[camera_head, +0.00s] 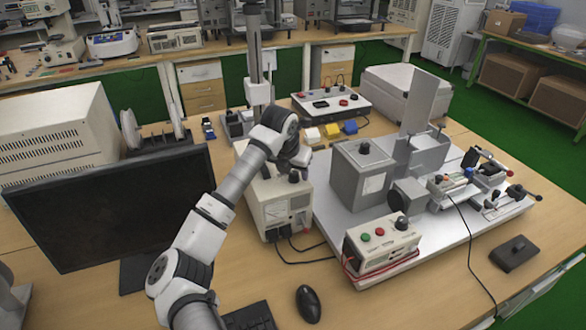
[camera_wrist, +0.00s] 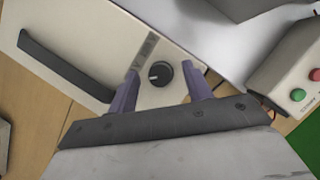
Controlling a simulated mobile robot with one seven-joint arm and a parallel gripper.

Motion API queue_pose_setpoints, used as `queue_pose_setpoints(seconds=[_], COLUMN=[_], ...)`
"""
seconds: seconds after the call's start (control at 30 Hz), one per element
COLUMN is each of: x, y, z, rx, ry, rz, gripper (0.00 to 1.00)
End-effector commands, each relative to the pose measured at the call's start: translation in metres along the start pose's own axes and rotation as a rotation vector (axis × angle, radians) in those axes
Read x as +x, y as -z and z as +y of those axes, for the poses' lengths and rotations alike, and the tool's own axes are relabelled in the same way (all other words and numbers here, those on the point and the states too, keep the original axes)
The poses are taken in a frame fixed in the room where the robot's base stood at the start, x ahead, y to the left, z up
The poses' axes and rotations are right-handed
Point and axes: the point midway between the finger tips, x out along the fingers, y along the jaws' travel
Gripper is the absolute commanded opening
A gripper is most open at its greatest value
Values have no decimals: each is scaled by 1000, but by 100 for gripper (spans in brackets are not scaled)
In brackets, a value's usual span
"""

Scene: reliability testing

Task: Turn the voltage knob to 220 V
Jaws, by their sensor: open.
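The voltage knob (camera_wrist: 160,73) is a round black knob with a pale pointer mark, on the top of a beige box (camera_wrist: 93,30). In the head view the knob (camera_head: 294,177) shows as a small dark disc on the box (camera_head: 286,209), beside my arm. My gripper (camera_wrist: 160,70) is open, with one purple finger left of the knob and one right of it. A gap shows on both sides, and nothing is held. I cannot tell the fingertips' height over the knob. A small label lies by the knob, too blurred to read.
A black handle (camera_wrist: 68,66) lies on the box top left of the knob. A control box with red and green buttons (camera_head: 382,246) stands to the right, on a pale plate with a grey test rig. A dark monitor (camera_head: 110,210) stands left of my arm.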

Motion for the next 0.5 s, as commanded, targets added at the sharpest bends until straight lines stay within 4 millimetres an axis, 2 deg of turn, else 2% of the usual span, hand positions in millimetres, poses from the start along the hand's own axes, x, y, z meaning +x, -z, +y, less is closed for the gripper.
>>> queue_pose_setpoints(seconds=[0.17, 0.5], x=[0, 0], y=[0, 0], z=[0, 0], rx=[0, 0], ry=[0, 1], rz=[0, 0], gripper=[50, 7])
